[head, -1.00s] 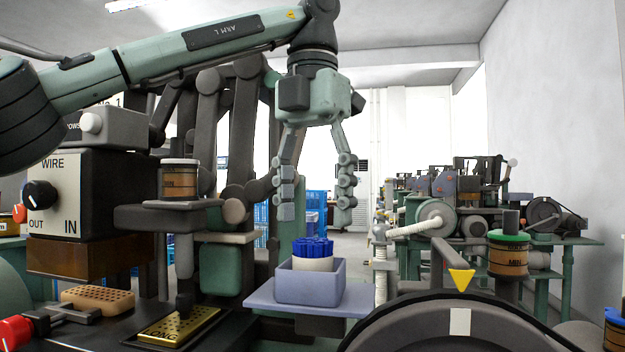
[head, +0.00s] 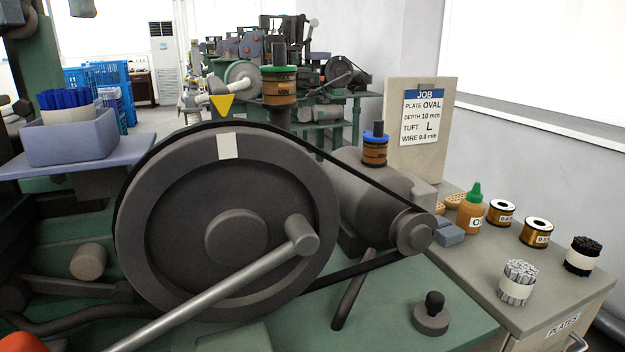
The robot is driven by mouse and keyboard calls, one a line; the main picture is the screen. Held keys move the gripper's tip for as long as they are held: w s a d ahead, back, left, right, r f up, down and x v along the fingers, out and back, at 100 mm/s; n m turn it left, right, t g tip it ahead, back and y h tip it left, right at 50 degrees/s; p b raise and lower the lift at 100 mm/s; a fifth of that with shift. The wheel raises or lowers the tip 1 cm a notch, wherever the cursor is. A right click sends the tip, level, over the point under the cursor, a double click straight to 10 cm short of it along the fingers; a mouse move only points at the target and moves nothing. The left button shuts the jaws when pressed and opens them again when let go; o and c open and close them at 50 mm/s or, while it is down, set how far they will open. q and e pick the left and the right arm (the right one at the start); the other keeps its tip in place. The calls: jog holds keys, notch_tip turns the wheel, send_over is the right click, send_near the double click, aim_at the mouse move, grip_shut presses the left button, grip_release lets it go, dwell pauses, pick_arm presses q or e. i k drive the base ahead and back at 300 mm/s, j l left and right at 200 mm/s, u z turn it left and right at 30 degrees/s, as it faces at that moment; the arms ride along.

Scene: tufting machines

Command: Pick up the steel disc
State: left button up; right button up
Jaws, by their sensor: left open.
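A small round grey disc with a black knob on top, which I take to be the steel disc (head: 430,321), lies on the green machine table (head: 375,330) at the lower right of the head view. Nothing covers it. It is right of the big wheel and below the small pulley. My right gripper is out of view.
The large dark wheel (head: 228,275) with its belt and long crank (head: 215,290) fills the middle. A bench (head: 540,285) at right holds spools, a glue bottle (head: 471,212) and bristle bundles. A blue-grey bin (head: 70,142) stands at left. Table around the disc is mostly clear.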

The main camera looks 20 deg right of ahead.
aim_at(430, 316)
jog(key=k, duration=2)
